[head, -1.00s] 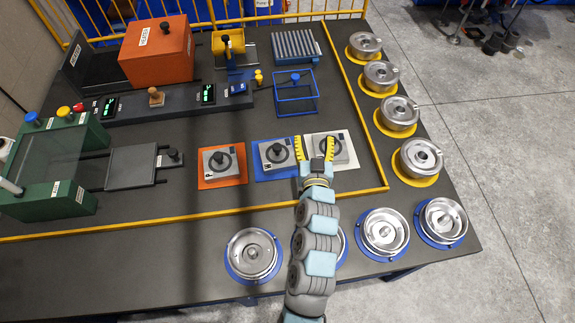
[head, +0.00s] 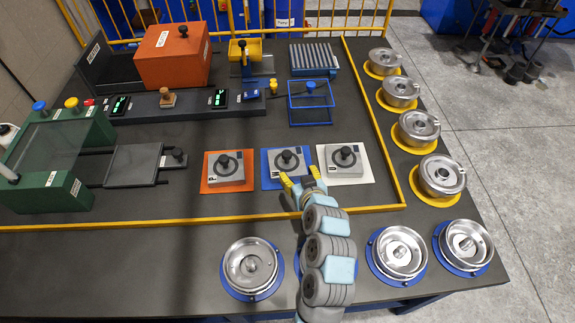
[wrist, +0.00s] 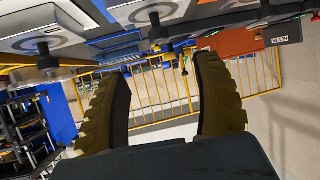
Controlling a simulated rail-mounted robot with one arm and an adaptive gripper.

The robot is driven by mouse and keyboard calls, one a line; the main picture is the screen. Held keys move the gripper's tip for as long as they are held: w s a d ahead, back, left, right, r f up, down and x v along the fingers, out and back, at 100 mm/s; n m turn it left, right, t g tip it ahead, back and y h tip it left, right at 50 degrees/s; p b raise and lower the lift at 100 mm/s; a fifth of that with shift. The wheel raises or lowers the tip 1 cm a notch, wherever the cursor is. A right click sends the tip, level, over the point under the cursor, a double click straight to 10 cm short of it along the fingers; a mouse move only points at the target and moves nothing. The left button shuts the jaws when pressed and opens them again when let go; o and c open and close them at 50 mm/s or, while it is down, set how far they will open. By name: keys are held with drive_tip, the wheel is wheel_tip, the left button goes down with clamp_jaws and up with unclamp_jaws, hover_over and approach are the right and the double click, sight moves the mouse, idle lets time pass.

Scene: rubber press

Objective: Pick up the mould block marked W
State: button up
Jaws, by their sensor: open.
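Three grey mould blocks with black round knobs stand in a row. The middle block (head: 289,165), on a blue mat, carries a small mark that looks like W. The left block (head: 224,166) is on an orange mat and the right block (head: 343,159) on a white mat; their letters are too small to read surely. My gripper (head: 300,177) is open and empty, at the near right edge of the middle block. In the wrist view my gripper (wrist: 160,95) shows its yellow fingers wide apart, with a black knob (wrist: 155,31) beyond, between them.
A yellow rail (head: 130,226) runs along the near side of the work area. Metal round pots on blue rings (head: 251,268) stand at the front edge, others on yellow rings (head: 441,176) at the right. A blue wire frame (head: 310,105) stands behind the blocks.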

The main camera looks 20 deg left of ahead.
drive_tip(key=b, duration=0.1)
approach(287, 155)
drive_tip(key=x, duration=0.4)
drive_tip(key=shift+w+a+f, duration=0.15)
drive_tip(key=shift+a+f, duration=0.05)
drive_tip(key=shift+f, duration=0.2)
drive_tip(key=shift+r+b+x, duration=0.15)
drive_tip(key=shift+b+x, duration=0.15)
drive_tip(key=shift+x, duration=1.2)
drive_tip(key=shift+r+b+x, duration=0.15)
drive_tip(key=shift+b+x, duration=0.15)
drive_tip(key=shift+x, duration=1.2)
drive_tip(key=shift+w, duration=0.15)
clamp_jaws()
